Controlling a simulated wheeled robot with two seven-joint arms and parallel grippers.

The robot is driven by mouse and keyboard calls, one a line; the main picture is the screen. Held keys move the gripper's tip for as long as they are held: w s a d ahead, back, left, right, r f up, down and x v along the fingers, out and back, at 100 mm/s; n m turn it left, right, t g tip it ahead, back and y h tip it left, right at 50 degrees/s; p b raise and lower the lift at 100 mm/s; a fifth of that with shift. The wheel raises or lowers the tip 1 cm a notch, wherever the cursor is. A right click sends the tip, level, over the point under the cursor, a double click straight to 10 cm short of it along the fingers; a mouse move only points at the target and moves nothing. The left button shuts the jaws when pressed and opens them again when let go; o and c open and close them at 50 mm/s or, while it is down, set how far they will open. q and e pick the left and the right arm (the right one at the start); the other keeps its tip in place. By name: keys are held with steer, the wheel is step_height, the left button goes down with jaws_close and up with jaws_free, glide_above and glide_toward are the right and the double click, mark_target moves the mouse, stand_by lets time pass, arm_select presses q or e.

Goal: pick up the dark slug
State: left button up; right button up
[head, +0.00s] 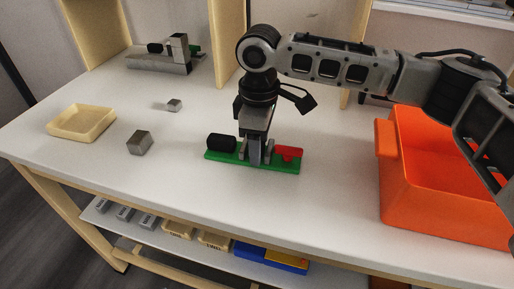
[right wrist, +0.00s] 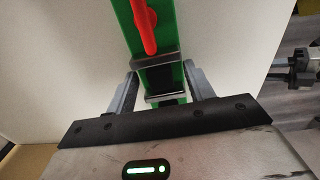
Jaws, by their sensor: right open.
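My right gripper (head: 256,163) points down over a green fixture (head: 226,157) on the white table. Its two fingers are open, one on each side of the fixture's middle in the right wrist view (right wrist: 163,95). A dark bar (right wrist: 156,62) and a small dark piece (right wrist: 165,98) lie across the green strip there; I cannot tell whether either is the slug. The fixture bears a black cylinder (head: 221,142) at its left and a red lever (head: 290,152) at its right. A dark grey block (head: 138,143) stands apart at left, with a smaller, lighter one (head: 174,105) behind it. My left gripper is not seen.
A cream tray (head: 82,123) lies at the table's left. An orange bin (head: 440,208) stands at the right. A grey machine (head: 160,64) is at the back left. Blocks and trays sit on the shelf (head: 150,240) below. Clear table lies between the dark grey block and the fixture.

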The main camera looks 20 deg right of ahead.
steer(key=c, duration=1.1)
